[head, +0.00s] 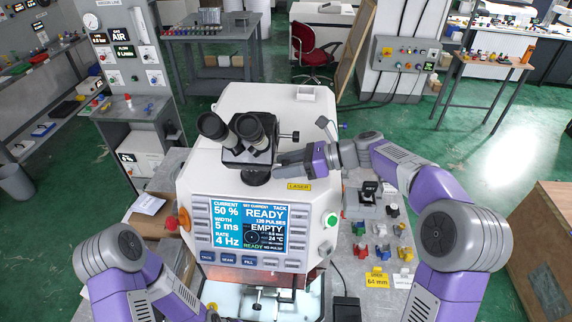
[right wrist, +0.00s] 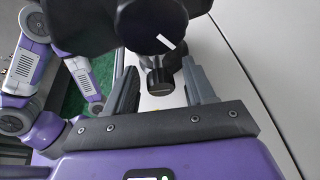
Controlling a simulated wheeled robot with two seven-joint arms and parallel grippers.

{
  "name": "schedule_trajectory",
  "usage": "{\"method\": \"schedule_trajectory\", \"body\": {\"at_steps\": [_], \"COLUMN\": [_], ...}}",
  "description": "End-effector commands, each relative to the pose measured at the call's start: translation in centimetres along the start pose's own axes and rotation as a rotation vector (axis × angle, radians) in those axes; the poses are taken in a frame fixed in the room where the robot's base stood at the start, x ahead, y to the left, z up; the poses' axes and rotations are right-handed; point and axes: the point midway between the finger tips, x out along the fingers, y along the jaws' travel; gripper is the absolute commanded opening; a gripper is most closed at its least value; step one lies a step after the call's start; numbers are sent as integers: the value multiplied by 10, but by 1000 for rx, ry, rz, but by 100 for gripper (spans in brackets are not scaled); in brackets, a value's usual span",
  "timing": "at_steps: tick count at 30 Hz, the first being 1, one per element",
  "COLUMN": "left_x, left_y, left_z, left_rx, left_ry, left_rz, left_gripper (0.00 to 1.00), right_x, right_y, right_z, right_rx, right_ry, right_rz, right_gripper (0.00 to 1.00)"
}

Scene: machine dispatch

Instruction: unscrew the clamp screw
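The black binocular microscope head (head: 248,138) stands on top of the white laser machine. My right gripper (head: 284,163) is beside its lower right side. In the right wrist view a small black knob (right wrist: 158,82), which looks like the clamp screw, shows between the two fingers of the right gripper (right wrist: 160,88). The fingers are apart, with a gap visible on each side of the knob. A larger black round knob (right wrist: 150,26) with a white mark is just above it. In the head view the clamp screw is hidden by my gripper. My left arm is at the bottom left; its gripper is out of the picture.
The white machine housing (head: 310,103) surrounds the microscope, with a lit control panel (head: 249,226) in front. To the right a grey bench holds small coloured parts (head: 383,250) and a black fixture (head: 369,192).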

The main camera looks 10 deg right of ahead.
Motion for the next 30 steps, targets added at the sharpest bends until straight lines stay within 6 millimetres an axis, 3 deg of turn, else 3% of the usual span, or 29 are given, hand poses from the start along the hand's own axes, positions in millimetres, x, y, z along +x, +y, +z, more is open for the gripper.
{"method": "schedule_trajectory", "body": {"at_steps": [8,21,30], "left_x": [0,6,6], "left_y": [0,-2,-2], "left_z": [0,0,0], "left_rx": [0,0,0], "left_ry": [0,0,0], "left_rz": [0,0,0], "left_gripper": [43,43,43], "right_x": [-2,-66,-76], "right_y": [0,-1,0], "right_z": [0,-1,0], "right_rx": [0,0,0], "right_ry": [0,0,1], "right_rz": [-1,-3,0], "right_gripper": [54,54,54]}}
